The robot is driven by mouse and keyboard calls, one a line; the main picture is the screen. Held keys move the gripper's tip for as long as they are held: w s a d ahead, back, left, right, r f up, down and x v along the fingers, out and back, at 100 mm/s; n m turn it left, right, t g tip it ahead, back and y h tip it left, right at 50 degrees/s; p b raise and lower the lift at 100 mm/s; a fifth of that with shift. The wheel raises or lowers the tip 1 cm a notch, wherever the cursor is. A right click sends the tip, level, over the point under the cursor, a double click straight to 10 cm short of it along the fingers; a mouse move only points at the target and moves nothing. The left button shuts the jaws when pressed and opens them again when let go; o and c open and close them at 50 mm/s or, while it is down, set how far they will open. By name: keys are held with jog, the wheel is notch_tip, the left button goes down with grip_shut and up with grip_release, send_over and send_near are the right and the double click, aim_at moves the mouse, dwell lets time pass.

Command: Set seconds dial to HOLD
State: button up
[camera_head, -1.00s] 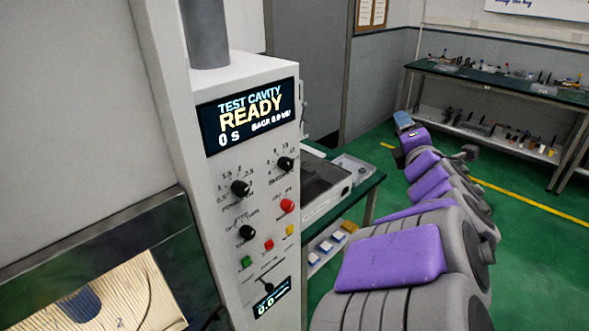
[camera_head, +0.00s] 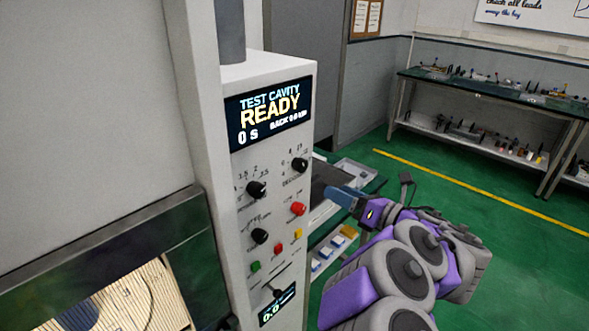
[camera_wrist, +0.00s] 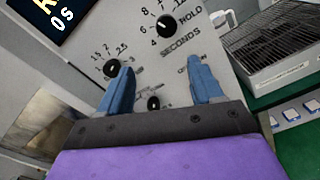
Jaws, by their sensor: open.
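The seconds dial is a black knob (camera_wrist: 166,24) with a white pointer mark, on the pale panel (camera_wrist: 230,55) in the wrist view. The word SECONDS is below it, HOLD to its right, and numbers on its left side. In the head view the same dial (camera_head: 299,165) is at the upper right of the panel, under the display (camera_head: 268,117), which reads READY and 0 s. My gripper (camera_wrist: 161,78) has two blue fingers apart with nothing between them. In the wrist view the fingertips are below the dial; in the head view my gripper (camera_head: 340,197) is to the panel's right.
Other black knobs (camera_head: 256,189) (camera_head: 259,236), a red knob (camera_head: 298,209) and small green, red and yellow buttons share the panel. A tray with a wire rack (camera_wrist: 285,45) is right of the panel. A dark table (camera_head: 375,185) stands behind my gripper. Green floor is open further right.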

aim_at(304, 169)
jog(key=b+x, duration=0.1)
jog(key=x, duration=1.2)
jog(key=shift+w+b, duration=0.3)
jog(key=shift+w, duration=0.2)
jog(key=d, duration=0.1)
jog(key=w+d, duration=0.1)
jog(key=shift+d+r, duration=0.25)
jog(key=shift+r, duration=0.05)
jog(key=shift+a+f, duration=0.1)
jog(key=shift+a, duration=0.9)
jog(key=shift+s+a, duration=0.15)
jog(key=shift+a, duration=0.2)
jog(key=shift+c, duration=1.7)
jog(key=shift+d+f, duration=0.1)
jog(key=shift+d, duration=0.2)
jog(key=c, duration=0.7)
